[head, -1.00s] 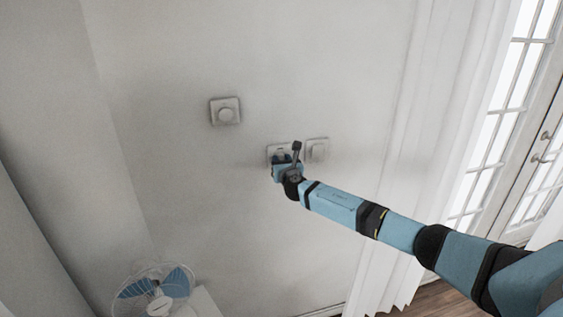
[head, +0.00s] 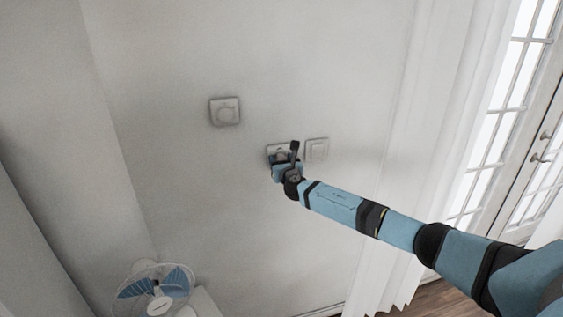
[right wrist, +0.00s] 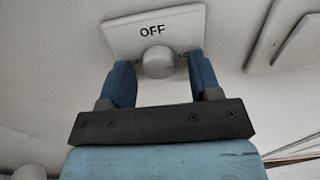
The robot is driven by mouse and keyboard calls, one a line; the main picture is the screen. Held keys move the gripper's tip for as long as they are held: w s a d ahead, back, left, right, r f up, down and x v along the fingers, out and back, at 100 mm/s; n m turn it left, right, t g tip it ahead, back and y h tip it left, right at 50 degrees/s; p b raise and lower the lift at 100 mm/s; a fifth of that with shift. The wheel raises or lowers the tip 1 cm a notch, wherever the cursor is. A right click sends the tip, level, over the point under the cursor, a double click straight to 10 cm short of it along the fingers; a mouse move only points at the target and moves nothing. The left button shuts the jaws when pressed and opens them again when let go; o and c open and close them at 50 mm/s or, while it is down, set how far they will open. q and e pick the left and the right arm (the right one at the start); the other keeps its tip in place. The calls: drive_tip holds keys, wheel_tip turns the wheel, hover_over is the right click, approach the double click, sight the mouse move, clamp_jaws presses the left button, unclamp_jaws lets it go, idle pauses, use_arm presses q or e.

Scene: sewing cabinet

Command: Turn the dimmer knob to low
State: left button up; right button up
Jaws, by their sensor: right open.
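The dimmer knob (right wrist: 158,62) is a round grey knob on a square white wall plate (right wrist: 120,35). The plate reads "OFF" above the knob, and smaller lettering at its right is partly hidden. My right gripper (right wrist: 160,75) is open, with one blue finger on each side of the knob and gaps visible between. In the head view the plate (head: 273,149) is partly covered by my right gripper (head: 282,161). My left gripper is not in view.
A flat switch (head: 317,149) sits just right of the dimmer. A fan (head: 155,290) stands low at the left; a white curtain (head: 400,150) hangs at the right.

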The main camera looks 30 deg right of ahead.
drive_tip(key=shift+s, duration=0.1)
drive_tip(key=b+v, duration=0.2)
drive_tip(key=v, duration=1.1)
drive_tip(key=shift+s, duration=0.3)
drive_tip(key=shift+a, duration=0.1)
drive_tip(key=s+a+f+m+g+y, duration=0.55)
drive_tip(key=s+a+f+m, duration=0.65)
drive_tip(key=s+a+f, duration=0.55)
drive_tip(key=s+a+f+m+y, duration=0.1)
drive_tip(key=s+a+f+m, duration=0.3)
drive_tip(key=s+m, duration=0.4)
drive_tip(key=s+a+f+m+y, duration=0.2)
drive_tip(key=s+a+f+m, duration=0.2)
drive_tip(key=s+m, duration=0.5)
drive_tip(key=shift+s+f+g, duration=0.35)
drive_tip(key=shift+s+f, duration=0.05)
drive_tip(key=shift+s, duration=0.35)
